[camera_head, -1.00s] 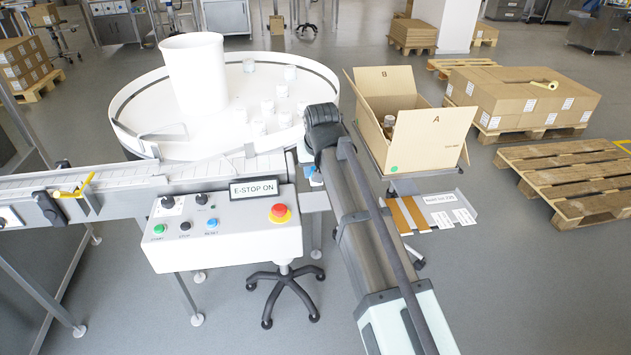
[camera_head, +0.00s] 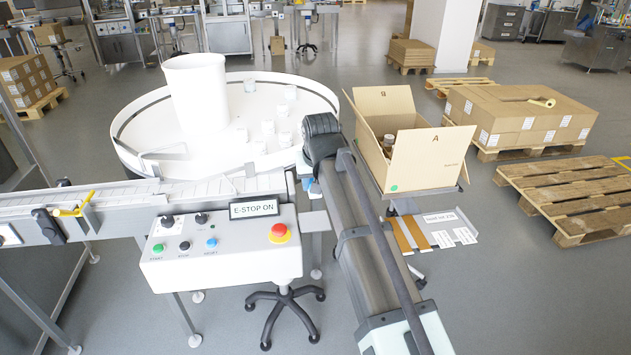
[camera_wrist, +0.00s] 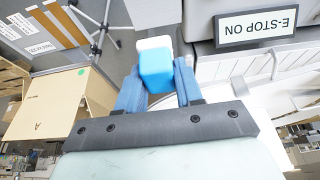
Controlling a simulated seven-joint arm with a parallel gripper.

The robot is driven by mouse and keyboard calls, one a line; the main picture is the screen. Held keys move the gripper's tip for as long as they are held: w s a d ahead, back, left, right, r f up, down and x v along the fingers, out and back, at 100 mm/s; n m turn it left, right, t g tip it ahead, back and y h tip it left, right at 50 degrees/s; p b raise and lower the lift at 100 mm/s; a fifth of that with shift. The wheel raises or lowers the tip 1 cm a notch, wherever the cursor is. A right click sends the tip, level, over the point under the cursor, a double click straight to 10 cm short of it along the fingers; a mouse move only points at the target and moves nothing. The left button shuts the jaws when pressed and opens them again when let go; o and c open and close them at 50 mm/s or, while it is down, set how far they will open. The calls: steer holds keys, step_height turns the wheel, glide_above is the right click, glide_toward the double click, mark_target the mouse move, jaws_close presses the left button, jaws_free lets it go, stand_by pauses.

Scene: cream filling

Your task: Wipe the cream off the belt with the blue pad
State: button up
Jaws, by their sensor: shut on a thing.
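The blue pad (camera_wrist: 156,70) is a small block with a white part at its far end. My gripper (camera_wrist: 157,80) is shut on it, with one finger on each side. In the wrist view the pad is over the floor, beside the control box and apart from the belt. In the head view my arm mostly hides the gripper; only bits of blue show near the belt's right end. The belt (camera_head: 215,188) is a pale, slatted conveyor running left to right; part of it shows in the wrist view (camera_wrist: 265,65). I cannot make out cream on it.
The control box (camera_head: 222,250) with its E-STOP ON sign (camera_head: 253,208) stands in front of the belt. A round white turntable (camera_head: 135,140) with several white jars is behind. An open carton (camera_head: 440,160) stands right of my arm. A yellow-handled part (camera_head: 77,206) crosses the belt's left.

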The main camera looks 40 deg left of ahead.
steer(key=s+a+n, duration=0.1)
steer(key=s+a, duration=0.3)
steer(key=a, duration=0.2)
steer(key=m, duration=0.1)
glide_above(256, 180)
steer(key=s, duration=0.2)
steer(key=shift+w+d+f, duration=0.1)
steer(key=shift+d+f, duration=0.15)
steer(key=shift+f, duration=1.3)
steer(key=shift+w+d+f, duration=0.1)
steer(key=shift+d+f, duration=0.1)
steer(key=shift+f, duration=1.3)
steer(key=shift+w+d+f, duration=0.25)
steer(key=shift+w+d, duration=0.25)
steer(key=shift+c, duration=0.3)
steer(key=shift+w+d, duration=1.55)
steer(key=shift+d, duration=0.05)
steer(key=shift+s+a, duration=1.85)
steer(key=shift+a, duration=0.1)
steer(key=shift+s+a+r, duration=0.1)
steer(key=shift+a+r, duration=0.05)
steer(key=shift+r, duration=0.45)
steer(key=shift+s+a+r, duration=0.1)
steer(key=shift+r, duration=3.4)
